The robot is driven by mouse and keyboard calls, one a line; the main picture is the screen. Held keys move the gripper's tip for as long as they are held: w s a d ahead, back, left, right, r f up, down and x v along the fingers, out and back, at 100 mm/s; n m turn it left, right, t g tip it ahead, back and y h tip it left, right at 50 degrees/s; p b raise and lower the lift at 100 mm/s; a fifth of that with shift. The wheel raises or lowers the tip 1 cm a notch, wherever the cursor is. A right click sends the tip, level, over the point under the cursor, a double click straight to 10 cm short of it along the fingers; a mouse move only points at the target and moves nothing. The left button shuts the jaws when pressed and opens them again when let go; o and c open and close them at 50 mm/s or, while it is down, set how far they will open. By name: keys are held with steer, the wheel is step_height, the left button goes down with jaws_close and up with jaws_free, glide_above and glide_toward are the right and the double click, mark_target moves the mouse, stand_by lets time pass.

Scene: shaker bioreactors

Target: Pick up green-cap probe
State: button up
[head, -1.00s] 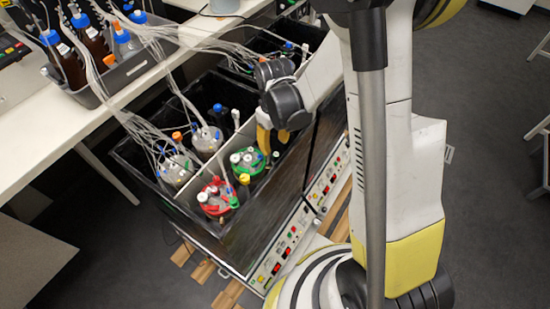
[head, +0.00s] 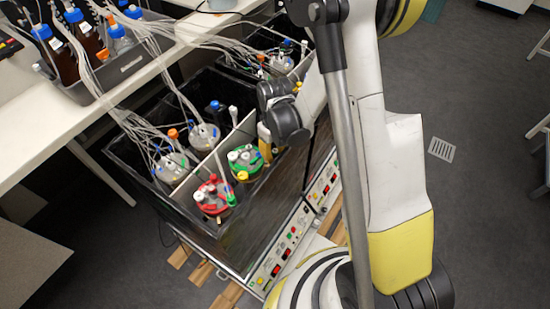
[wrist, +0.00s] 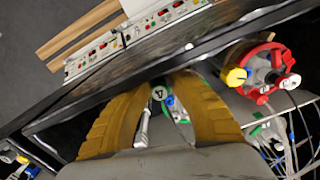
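A small green cap (head: 231,200) shows at the right edge of the red-lidded vessel (head: 210,195) in the head view; its stem is hard to make out. The green-ringed vessel (head: 246,163) stands beside the red one. My gripper (head: 265,146) hangs at the right edge of the green-ringed vessel, pointing down. In the wrist view its two yellow fingers (wrist: 158,105) are well apart. I cannot tell which probe that is. The red-lidded vessel (wrist: 268,70) is right of the fingers.
A yellow cap (head: 243,177) stands between the two vessels. Two tubed vessels are behind the divider (head: 208,163). The black shaker tray wall and control panel (head: 290,238) lie in front. Bottles (head: 70,40) stand on the bench at upper left.

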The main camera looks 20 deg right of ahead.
stand_by(0.3)
step_height(320, 180, up, 10)
steer(key=p, duration=0.3)
steer(key=shift+p, duration=0.4)
steer(key=shift+w+r, duration=0.1)
steer(key=shift+r, duration=0.05)
